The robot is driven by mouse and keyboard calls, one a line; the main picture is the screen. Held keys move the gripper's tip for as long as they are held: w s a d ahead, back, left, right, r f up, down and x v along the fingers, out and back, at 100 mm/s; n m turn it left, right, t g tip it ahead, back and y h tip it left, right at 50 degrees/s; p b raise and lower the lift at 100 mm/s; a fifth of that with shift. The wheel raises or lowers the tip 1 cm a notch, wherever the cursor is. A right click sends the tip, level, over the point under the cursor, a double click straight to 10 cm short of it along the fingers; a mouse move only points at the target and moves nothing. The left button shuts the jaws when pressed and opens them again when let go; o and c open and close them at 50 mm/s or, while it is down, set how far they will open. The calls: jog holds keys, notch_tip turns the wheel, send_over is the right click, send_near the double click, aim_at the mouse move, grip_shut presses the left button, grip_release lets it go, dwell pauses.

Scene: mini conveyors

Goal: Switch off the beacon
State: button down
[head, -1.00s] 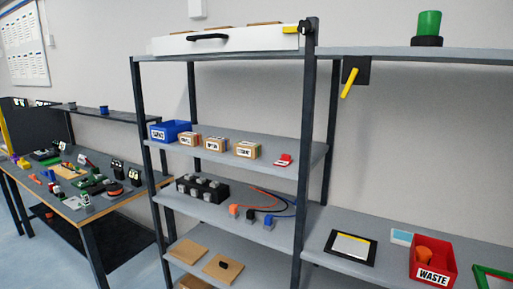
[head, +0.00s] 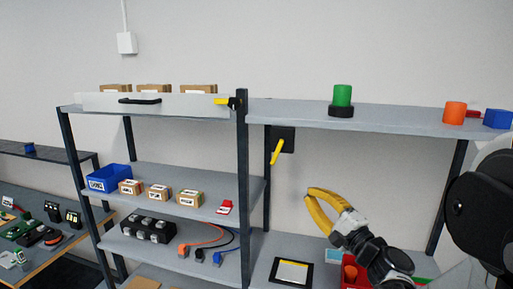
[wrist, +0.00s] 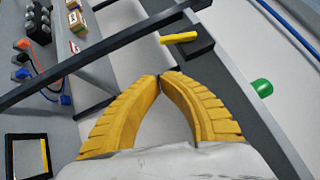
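The beacon (head: 342,97), a green cylinder on a black base, stands on the right upper shelf; its green top also shows at the right of the wrist view (wrist: 262,87). A yellow lever (head: 277,152) on a black wall plate (head: 288,139) hangs below that shelf, tilted. In the wrist view the lever (wrist: 179,38) lies beyond my fingertips. My gripper (head: 309,191) has yellow fingers and is in front of the right shelf unit, below and right of the lever and apart from it. Its fingertips meet (wrist: 160,76), with nothing between them.
A dark shelf post (head: 243,190) stands left of the lever. The upper shelf (head: 400,118) also holds an orange cylinder (head: 455,112) and a blue box (head: 497,118). A red bin (head: 349,272) and a black-framed panel (head: 291,272) lie on the shelf below my gripper.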

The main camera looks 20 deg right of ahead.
aim_at(277, 152)
jog(key=a+r+p+x, duration=0.1)
jog(key=r+p+x, duration=0.1)
jog(key=x, duration=1)
jog(key=shift+a+m, duration=0.15)
jog(key=shift+m, duration=0.25)
jog(key=shift+a, duration=0.15)
jog(key=shift+w+a+r+b, duration=0.25)
jog(key=shift+w+a+b, duration=0.25)
jog(key=shift+a+b, duration=0.15)
